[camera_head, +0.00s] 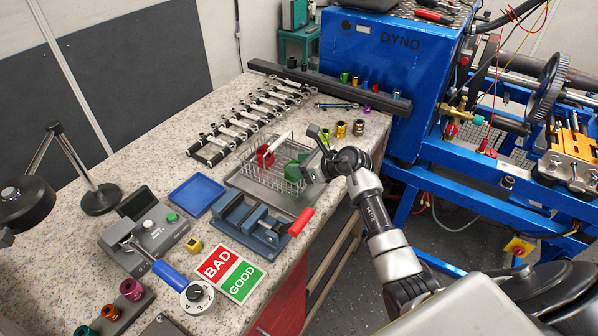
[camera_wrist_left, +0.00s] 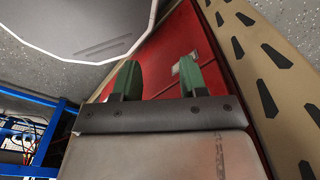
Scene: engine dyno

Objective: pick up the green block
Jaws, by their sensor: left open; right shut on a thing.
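The green block (camera_head: 292,170) shows in the head view at the right end of a wire basket (camera_head: 268,185), partly hidden by the wires and my right gripper. My right gripper (camera_head: 309,163) is at that end of the basket, shut on the green block; its fingertips are hard to make out. A red block (camera_head: 265,156) stands in the left part of the basket. My left gripper (camera_wrist_left: 158,80) shows only in the left wrist view, open and empty, with green fingers apart in front of a red cabinet surface (camera_wrist_left: 165,55).
The basket stands on a grey tray (camera_head: 240,181) on the speckled bench. A blue vise (camera_head: 250,222) with a red handle and a blue tray (camera_head: 196,195) are in front and left. The blue dyno (camera_head: 385,60) is at the back.

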